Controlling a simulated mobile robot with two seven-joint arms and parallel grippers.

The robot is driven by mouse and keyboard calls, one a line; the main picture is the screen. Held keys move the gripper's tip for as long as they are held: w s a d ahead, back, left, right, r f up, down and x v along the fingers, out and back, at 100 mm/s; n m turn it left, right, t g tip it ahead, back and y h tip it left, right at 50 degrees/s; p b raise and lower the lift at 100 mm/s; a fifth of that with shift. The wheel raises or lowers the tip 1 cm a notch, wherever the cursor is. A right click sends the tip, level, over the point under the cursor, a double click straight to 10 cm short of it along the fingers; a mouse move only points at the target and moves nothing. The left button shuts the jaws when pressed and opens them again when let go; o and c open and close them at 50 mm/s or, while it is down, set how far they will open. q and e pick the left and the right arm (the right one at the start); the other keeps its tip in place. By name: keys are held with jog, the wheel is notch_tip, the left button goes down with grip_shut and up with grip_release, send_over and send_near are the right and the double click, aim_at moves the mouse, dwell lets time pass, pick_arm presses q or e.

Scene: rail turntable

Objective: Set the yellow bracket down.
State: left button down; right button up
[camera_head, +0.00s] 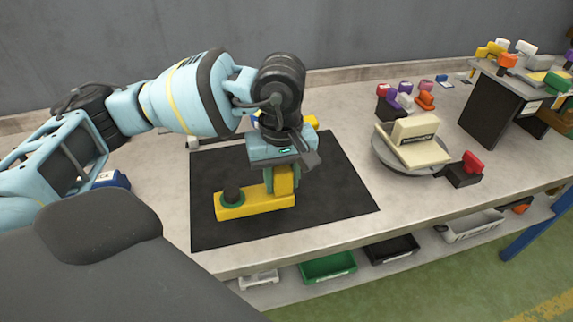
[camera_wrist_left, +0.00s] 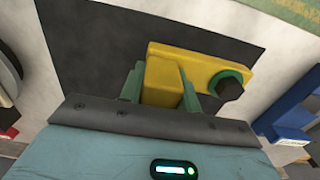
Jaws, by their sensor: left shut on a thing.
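The yellow bracket (camera_head: 252,200) has a flat foot with a green ring and a dark knob at one end, and an upright block at the other. It is over the black mat (camera_head: 335,190); I cannot tell whether it touches the mat. My left gripper (camera_head: 284,180) is above it, shut on its upright block. In the left wrist view the green fingers (camera_wrist_left: 160,88) are on both sides of the yellow bracket (camera_wrist_left: 200,62), with its ring and knob at the right. My right gripper is not in view.
A round turntable (camera_head: 397,160) with a beige fixture (camera_head: 413,140) stands right of the mat. A red-topped block (camera_head: 465,170) is beside it. Several coloured parts and a dark rack (camera_head: 503,105) are further right. Bins, one green (camera_head: 327,266), sit below. The mat's right part is clear.

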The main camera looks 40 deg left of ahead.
pick_arm(q)
jog(key=w+a, duration=0.1)
jog(key=w, duration=0.1)
jog(key=w+a, duration=0.1)
jog(key=w, duration=0.1)
jog(key=w+a, duration=0.1)
jog(key=w, duration=0.2)
jog(key=shift+a+f, duration=0.15)
jog(key=shift+f, duration=0.15)
jog(key=shift+f+p, duration=0.4)
jog(key=shift+f, duration=1.35)
jog(key=shift+s, duration=0.1)
jog(key=shift+f, duration=0.2)
jog(key=c, duration=1)
grip_release()
jog(key=shift+r, duration=0.1)
